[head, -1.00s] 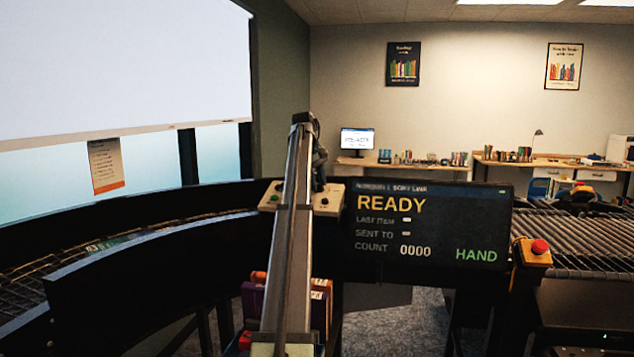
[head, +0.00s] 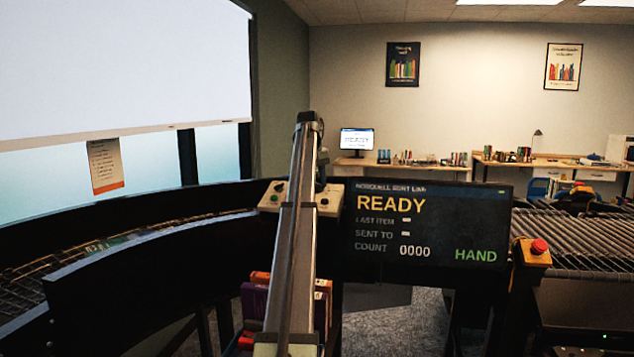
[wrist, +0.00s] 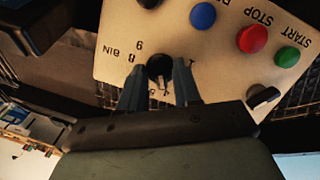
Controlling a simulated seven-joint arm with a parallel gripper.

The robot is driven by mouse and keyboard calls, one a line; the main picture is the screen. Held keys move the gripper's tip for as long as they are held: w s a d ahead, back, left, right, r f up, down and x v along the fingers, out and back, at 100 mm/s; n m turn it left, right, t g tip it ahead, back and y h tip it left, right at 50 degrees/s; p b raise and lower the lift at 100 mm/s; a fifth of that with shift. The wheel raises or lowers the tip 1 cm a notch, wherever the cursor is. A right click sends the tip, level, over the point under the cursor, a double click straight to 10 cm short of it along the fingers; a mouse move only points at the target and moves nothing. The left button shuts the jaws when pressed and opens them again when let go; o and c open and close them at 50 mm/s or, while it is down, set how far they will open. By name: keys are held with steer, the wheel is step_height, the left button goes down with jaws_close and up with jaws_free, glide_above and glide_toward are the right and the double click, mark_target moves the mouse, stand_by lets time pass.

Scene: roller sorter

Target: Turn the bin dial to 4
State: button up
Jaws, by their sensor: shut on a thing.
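The bin dial (wrist: 160,66) is a small black knob on the cream control panel (wrist: 118,58), which appears upside down in the wrist view. My gripper (wrist: 159,72) is shut on the dial, with a grey finger on each side of it. An upside-down BIN label and a few numbers show beside the dial. The fingers cover part of its scale, and I cannot tell which number it points to. In the head view the panel (head: 270,198) stands behind my arm, which hides the dial and the fingertips.
On the same panel are a blue button (wrist: 203,15), a red button (wrist: 252,39), a green button (wrist: 288,57) and another black switch (wrist: 263,98). A display (head: 430,225) reads READY, count 0000 and HAND. A red stop button (head: 539,247) stands at the right.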

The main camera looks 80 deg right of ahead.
steer(key=o, duration=0.7)
